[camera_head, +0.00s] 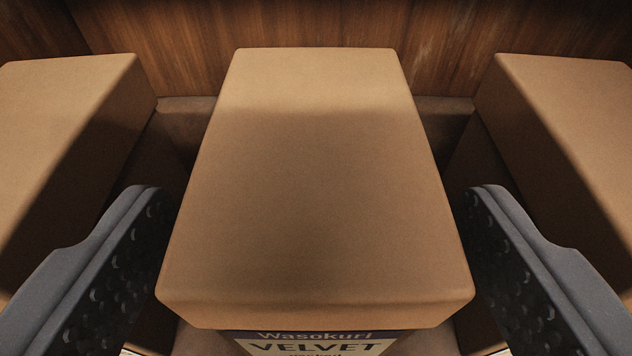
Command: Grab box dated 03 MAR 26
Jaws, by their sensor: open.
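A brown cardboard box (316,190) stands in the middle of the view, its plain top towards me. The upper part of a label (318,344) on its front reads "Wasokuri VELVET". The rest of the label is cut off by the bottom edge, and no date is visible. My gripper (315,225) is open, with one dark finger on the left of this box and one on the right. Gaps show between the fingers and the box sides. Nothing is held.
A second box (65,130) stands to the left and a third box (575,130) to the right, each close outside a finger. No labels show on them. A wooden panel (440,50) closes off the back. Narrow gaps separate the boxes.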

